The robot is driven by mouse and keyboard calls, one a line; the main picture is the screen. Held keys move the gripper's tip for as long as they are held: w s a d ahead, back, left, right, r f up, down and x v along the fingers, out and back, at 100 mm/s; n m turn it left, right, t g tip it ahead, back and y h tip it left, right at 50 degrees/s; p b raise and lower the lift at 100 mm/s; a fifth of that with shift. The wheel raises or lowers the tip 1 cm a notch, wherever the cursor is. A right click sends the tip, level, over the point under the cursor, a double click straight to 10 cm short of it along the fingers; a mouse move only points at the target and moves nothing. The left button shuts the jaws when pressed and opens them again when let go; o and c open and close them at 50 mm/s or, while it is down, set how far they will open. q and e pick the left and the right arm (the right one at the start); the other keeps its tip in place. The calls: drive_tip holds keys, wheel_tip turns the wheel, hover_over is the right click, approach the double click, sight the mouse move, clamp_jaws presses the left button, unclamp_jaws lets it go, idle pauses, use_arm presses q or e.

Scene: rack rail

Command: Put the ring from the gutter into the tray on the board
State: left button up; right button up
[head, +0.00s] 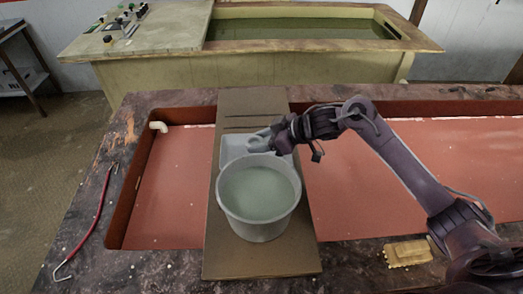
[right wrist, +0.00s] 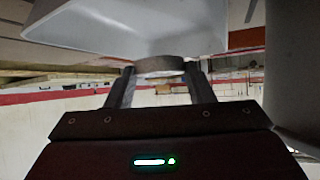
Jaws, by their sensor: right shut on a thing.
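My right gripper (head: 260,140) reaches in from the right and is over the pale tray (head: 230,150) on the brown board (head: 262,262). In the right wrist view my right gripper (right wrist: 158,75) is shut on the ring (right wrist: 160,65), a greyish band held between the fingertips. The ring's outline is hard to make out in the head view. The tray also shows large at the top of the right wrist view (right wrist: 130,35). The bucket in front hides part of the tray. I cannot tell whether the ring touches the tray. My left gripper is not in view.
A grey bucket (head: 260,195) stands on the board just in front of the tray. A red hooked cord (head: 98,215) and a yellowish block (head: 407,253) lie on the dark rim.

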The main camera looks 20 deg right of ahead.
wheel_tip(320, 180, down, 4)
drive_tip(key=shift+p, duration=0.3)
drive_tip(key=shift+f, duration=0.4)
drive_tip(key=shift+f, duration=0.1)
drive_tip(key=shift+f, duration=0.1)
drive_tip(key=o, duration=0.7)
